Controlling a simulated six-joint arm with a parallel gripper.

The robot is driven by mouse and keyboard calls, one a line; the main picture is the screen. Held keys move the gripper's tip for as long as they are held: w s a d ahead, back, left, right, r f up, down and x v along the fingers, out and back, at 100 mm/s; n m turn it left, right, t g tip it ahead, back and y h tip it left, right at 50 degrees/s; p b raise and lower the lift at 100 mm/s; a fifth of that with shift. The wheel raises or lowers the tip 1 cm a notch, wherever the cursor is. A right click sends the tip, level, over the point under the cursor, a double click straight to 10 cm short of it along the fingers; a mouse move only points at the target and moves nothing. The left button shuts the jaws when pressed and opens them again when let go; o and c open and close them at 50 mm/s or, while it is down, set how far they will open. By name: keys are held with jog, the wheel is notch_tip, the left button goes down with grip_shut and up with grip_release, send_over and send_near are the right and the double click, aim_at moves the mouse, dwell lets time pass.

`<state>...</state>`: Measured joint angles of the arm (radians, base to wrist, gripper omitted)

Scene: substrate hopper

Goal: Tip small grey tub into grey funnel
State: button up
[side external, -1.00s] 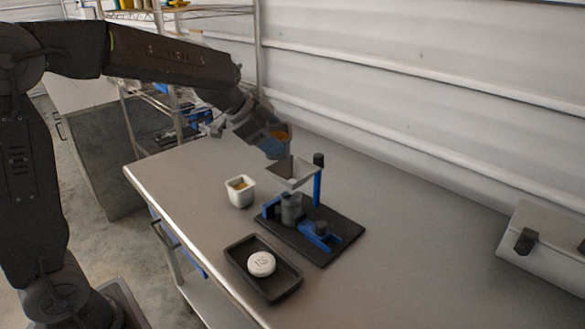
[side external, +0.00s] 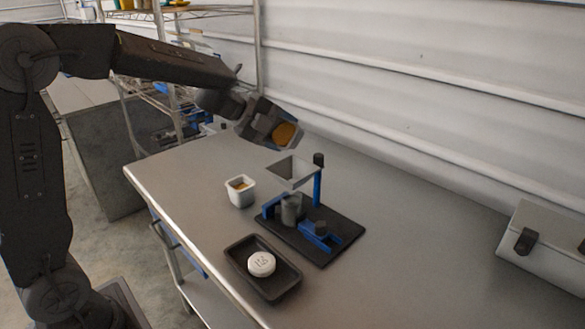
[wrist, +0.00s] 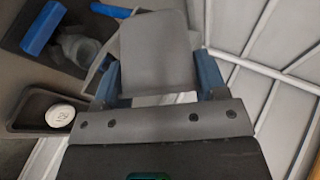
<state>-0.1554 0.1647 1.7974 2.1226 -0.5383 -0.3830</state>
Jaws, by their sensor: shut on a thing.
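My gripper (side external: 262,118) is shut on the small grey tub (wrist: 155,52) and holds it in the air, above and slightly left of the funnel in the side view. The tub is tilted, and its orange-brown contents (side external: 286,134) show at its mouth. In the wrist view the tub sits between my two blue fingertips and hides most of the funnel. The grey funnel (side external: 293,172) is square and wide-mouthed, carried on a blue post. I cannot see any material falling, and the inside of the funnel looks empty from here.
A grey cup (side external: 291,208) stands under the funnel on a black base (side external: 338,245) with blue parts. A white pot (side external: 241,197) with orange contents stands to the left. A black tray (side external: 283,286) holds a white round piece (side external: 262,264). A pale case (side external: 545,248) is at right.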

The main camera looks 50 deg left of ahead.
aim_at(290, 142)
jog(key=m, duration=0.3)
jog(key=shift+w+d+f+m+t, duration=0.2)
jog(key=shift+d+m+t, duration=0.1)
jog(key=shift+m, duration=0.1)
jog(key=m, duration=0.3)
jog(key=shift+s+d+f+t+h, duration=0.1)
jog(key=shift+d+f+t+h, duration=0.2)
jog(key=m, duration=0.3)
jog(key=shift+s+d+f+m+t, duration=0.1)
jog(key=shift+d+f+m+t, duration=0.1)
jog(key=shift+d+m+t, duration=0.15)
jog(key=m, duration=0.1)
jog(key=d+m, duration=0.1)
jog(key=m, duration=0.3)
jog(key=shift+s+d+f+t+h, duration=0.1)
jog(key=shift+s+d+t+h, duration=0.1)
jog(key=shift+s+t+h, duration=0.15)
jog(key=shift+a+n, duration=0.1)
jog(key=shift+n, duration=0.15)
